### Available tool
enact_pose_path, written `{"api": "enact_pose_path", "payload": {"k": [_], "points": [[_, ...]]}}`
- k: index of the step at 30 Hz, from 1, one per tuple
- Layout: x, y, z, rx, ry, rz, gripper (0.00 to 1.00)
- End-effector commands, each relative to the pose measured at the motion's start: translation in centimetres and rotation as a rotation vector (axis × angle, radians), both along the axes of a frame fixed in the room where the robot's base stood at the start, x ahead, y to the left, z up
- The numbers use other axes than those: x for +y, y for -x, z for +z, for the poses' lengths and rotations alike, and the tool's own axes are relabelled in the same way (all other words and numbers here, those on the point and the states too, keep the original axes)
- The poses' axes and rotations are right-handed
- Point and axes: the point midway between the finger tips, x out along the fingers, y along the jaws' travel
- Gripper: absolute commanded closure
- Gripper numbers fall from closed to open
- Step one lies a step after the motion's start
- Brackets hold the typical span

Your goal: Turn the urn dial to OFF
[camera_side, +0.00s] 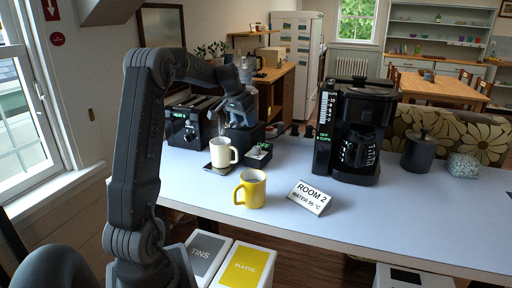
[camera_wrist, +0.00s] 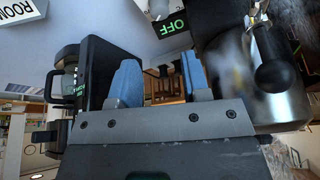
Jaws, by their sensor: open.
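The urn shows in the wrist view as a shiny steel cylinder (camera_wrist: 265,85) with a black tap, just right of my fingers. In the side view my gripper (camera_side: 241,112) covers most of it, above a black base (camera_side: 246,136). A small black box with a green OFF display (camera_side: 258,151) sits in front of that base; the display also shows in the wrist view (camera_wrist: 171,25). My gripper's two blue fingers (camera_wrist: 160,84) are apart with nothing visibly held between them.
A white mug (camera_side: 222,152) stands left of the display box, a yellow mug (camera_side: 251,189) in front. A black toaster (camera_side: 190,125) is left. A sign reading ROOM 2, WATER 95 °C (camera_side: 309,197) and a coffee maker (camera_side: 357,130) are right. The front right tabletop is clear.

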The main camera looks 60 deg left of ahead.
Motion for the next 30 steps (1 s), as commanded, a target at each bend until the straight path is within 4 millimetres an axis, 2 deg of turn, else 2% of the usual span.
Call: {"api": "enact_pose_path", "payload": {"k": [5,12,19,24,30], "points": [[0.2,-0.8,-2.2,0.003,0.005,0.001,0.57],[0.9,-2.6,-6.8,0.005,0.004,-0.002,0.57],[1.5,-4.0,-10.5,0.004,0.002,-0.002,0.57],[1.7,-4.6,-12.0,0.002,-0.001,-0.004,0.57],[1.8,-4.9,-12.5,0.001,-0.001,-0.004,0.57]]}}
